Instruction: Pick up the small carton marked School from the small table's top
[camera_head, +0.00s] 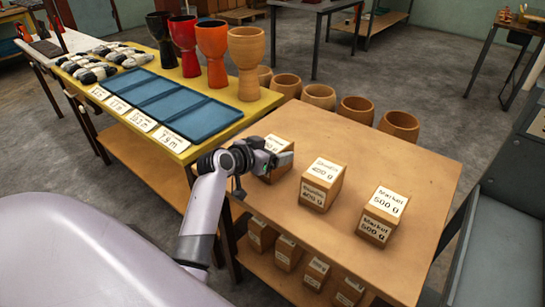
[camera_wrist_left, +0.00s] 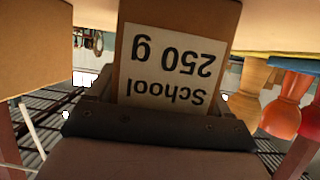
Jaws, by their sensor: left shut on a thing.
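The small School carton (camera_head: 275,172) is at the near left part of the small wooden table (camera_head: 390,145), the leftmost of the cartons on its top. My left gripper (camera_head: 270,159) reaches it from the left and covers part of its side and label. The left wrist view shows the carton (camera_wrist_left: 180,14) with its white label upside down, reading School 250 g. My left gripper (camera_wrist_left: 157,125) is shut on it. I cannot tell whether the carton touches the tabletop. My right gripper is not in view.
A 400 g carton (camera_head: 322,185) and a Market 500 g carton (camera_head: 383,215) stand to the right on the tabletop. Smaller cartons (camera_head: 289,253) sit on the shelf below. Drum bodies (camera_head: 357,112) stand behind the table; a yellow table (camera_head: 228,133) with blue trays and goblet drums (camera_head: 245,62) is left.

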